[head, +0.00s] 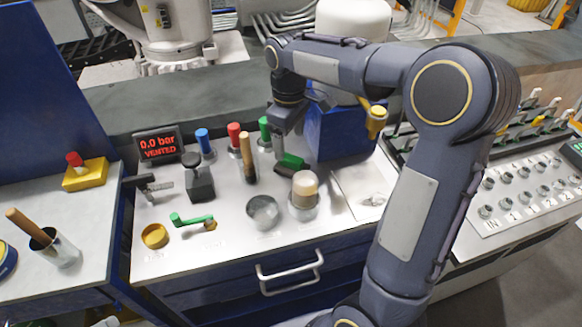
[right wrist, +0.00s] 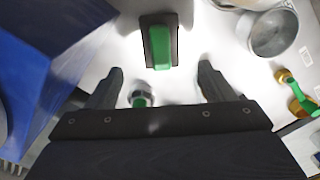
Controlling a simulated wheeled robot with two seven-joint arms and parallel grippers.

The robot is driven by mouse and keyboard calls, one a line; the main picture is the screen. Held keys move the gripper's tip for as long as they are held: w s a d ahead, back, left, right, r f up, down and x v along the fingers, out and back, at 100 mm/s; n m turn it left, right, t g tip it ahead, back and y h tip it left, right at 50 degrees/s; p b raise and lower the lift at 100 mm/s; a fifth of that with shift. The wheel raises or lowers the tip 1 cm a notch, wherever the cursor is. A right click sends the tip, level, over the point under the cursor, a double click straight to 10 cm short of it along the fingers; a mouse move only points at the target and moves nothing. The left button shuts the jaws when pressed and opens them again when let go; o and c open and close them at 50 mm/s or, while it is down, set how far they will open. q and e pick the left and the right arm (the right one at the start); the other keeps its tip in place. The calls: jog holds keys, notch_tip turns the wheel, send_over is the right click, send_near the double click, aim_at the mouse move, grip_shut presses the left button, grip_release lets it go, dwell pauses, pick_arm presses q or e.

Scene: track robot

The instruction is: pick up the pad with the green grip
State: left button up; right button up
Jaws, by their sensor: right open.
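The pad with the green grip (head: 291,161) lies on the pale bench top, a dark flat block with a green bar on it. It also shows in the right wrist view (right wrist: 161,48), at the top centre, ahead of the fingertips. My right gripper (head: 281,143) hangs just above and behind the pad in the head view. In the right wrist view my right gripper (right wrist: 158,82) is open, its two fingers wide apart with no object gripped. The pad is apart from the fingers. My left gripper is out of view.
A green-topped post (head: 264,132) stands close by, showing between the fingers in the wrist view (right wrist: 141,97). A wooden-handled tool (head: 247,157) and a cup with a tan top (head: 304,187) flank the pad. A blue box (head: 340,135) stands to the right.

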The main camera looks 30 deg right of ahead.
aim_at(290, 157)
jog(key=f, duration=0.7)
jog(key=shift+s, duration=0.2)
jog(key=c, duration=1)
